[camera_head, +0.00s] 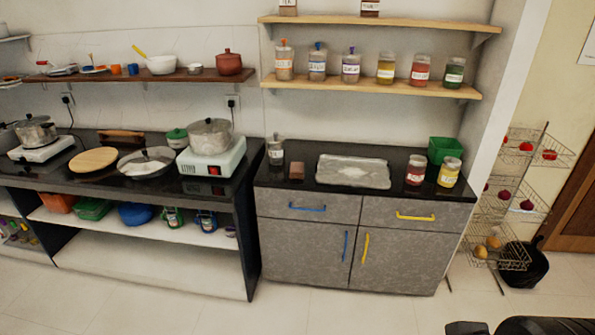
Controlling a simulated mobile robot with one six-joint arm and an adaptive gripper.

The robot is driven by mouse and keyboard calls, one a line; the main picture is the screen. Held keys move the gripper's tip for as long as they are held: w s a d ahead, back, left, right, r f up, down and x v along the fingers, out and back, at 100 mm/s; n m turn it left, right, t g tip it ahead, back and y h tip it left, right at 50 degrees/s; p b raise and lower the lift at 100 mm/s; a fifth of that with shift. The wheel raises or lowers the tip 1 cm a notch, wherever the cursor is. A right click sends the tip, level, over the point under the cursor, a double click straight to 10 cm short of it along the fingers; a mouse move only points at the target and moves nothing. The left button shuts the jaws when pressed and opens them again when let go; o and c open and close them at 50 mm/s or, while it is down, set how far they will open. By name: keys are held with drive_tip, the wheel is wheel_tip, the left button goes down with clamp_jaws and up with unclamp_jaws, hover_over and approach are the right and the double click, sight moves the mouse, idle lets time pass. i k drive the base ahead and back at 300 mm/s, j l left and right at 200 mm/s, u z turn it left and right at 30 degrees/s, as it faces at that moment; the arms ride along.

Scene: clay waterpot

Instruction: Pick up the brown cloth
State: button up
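A small brown item (297,171) lies on the black top of the grey cabinet, near its left end. It looks like a small folded block, and I take it for the brown cloth, but it is too small to make out the fabric. It sits between a lidded jar (275,152) and a wide grey, wrinkled sheet or tray (353,172), apart from both. My gripper's fingers do not show. Dark shapes at the bottom right edge may be part of my arm, well away from the brown item.
Two labelled jars (415,170) and a green container (445,150) stand on the cabinet's right end. A shelf of jars (375,86) hangs above. A stove with a pot (211,145) stands to the left. Tiled floor in front is clear. A wire rack (510,205) stands right.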

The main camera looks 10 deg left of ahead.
sight(296, 169)
drive_tip(key=i+j, duration=0.3)
drive_tip(key=i, duration=0.2)
drive_tip(key=i+j, duration=0.3)
drive_tip(key=i, duration=0.2)
drive_tip(key=i+j, duration=0.3)
drive_tip(key=i, duration=0.15)
drive_tip(key=i+j, duration=0.35)
drive_tip(key=i, duration=0.15)
drive_tip(key=i+j, duration=0.3)
drive_tip(key=i, duration=0.2)
